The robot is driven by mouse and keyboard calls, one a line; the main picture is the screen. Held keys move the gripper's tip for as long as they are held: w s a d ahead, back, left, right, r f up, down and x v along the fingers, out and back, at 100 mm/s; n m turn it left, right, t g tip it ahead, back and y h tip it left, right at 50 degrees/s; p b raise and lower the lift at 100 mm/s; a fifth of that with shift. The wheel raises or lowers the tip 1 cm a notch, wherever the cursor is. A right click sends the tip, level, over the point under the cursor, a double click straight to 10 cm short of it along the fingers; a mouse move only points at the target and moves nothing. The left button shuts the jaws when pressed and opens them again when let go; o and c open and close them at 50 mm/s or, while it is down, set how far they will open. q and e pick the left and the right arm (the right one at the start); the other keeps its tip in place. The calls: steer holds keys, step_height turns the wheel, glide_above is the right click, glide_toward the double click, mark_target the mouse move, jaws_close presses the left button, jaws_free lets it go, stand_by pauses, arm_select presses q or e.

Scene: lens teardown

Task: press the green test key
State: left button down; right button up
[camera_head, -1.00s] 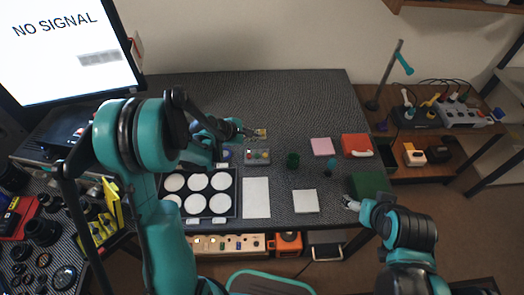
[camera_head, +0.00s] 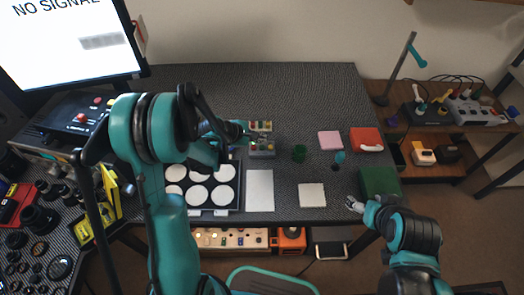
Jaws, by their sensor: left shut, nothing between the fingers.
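A small grey box (camera_head: 262,151) with coloured buttons stands near the middle of the table. Behind it is a narrow strip (camera_head: 261,126) with small red, yellow and green parts. I cannot tell for certain which small part is the green test key. My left gripper (camera_head: 256,138) is shut and empty. Its tip lies over the back part of the grey box in the picture and hides some of its top. Contact cannot be told. My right gripper (camera_head: 353,204) is at the table's front right, away from the box; its fingers are too small to read.
A tray (camera_head: 238,205) with white discs and a white sheet (camera_head: 260,190) lie in front of the box. A dark green cup (camera_head: 299,153) stands to its right. A pink pad (camera_head: 330,141) and red case (camera_head: 366,139) lie further right. The back of the table is clear.

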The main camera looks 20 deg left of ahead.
mark_target(260, 148)
arm_select(q)
steer(key=shift+f+b, duration=0.6)
steer(key=shift+f, duration=0.55)
arm_select(e)
steer(key=shift+f, duration=1.05)
arm_select(q)
steer(key=shift+f+b, duration=0.4)
steer(key=shift+b, duration=0.1)
arm_select(e)
steer(key=shift+f, duration=0.45)
arm_select(q)
steer(key=shift+f+b, duration=0.4)
arm_select(e)
steer(key=shift+f, duration=0.45)
arm_select(q)
steer(key=shift+r, duration=0.1)
arm_select(e)
steer(key=shift+r, duration=0.1)
arm_select(q)
steer(key=shift+r+p, duration=0.55)
steer(key=shift+r, duration=0.2)
arm_select(e)
steer(key=shift+r, duration=0.45)
arm_select(q)
steer(key=shift+r+p, duration=1.8)
steer(key=shift+r, duration=0.75)
arm_select(e)
step_height(260, 148, up, 4)
steer(key=shift+f, duration=0.25)
